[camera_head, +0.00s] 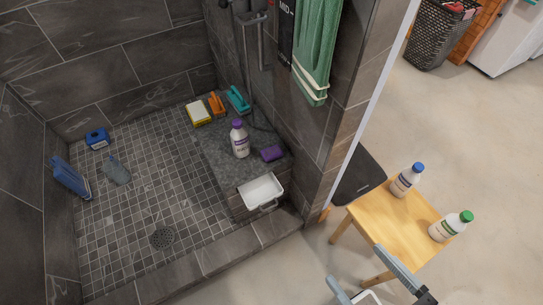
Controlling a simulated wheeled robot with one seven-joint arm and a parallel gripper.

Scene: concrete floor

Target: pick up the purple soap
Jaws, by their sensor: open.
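The purple soap (272,153) is a small purple block. It lies on the grey stone bench (222,150) in the shower, near the bench's right end. A white bottle with a purple cap (240,140) stands upright just left of it. My gripper (356,268) is at the bottom edge of the picture, right of centre. It is open, with nothing seen between its fingers. It is well apart from the soap, in front of and to the right of it, and partly cut off by the frame.
A wooden stool (395,228) with two bottles stands close to my gripper. A wall end (352,95) with a green towel (317,45) rises right of the bench. A white open drawer or tray (261,190) is below the soap. A low tiled curb (215,257) edges the shower.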

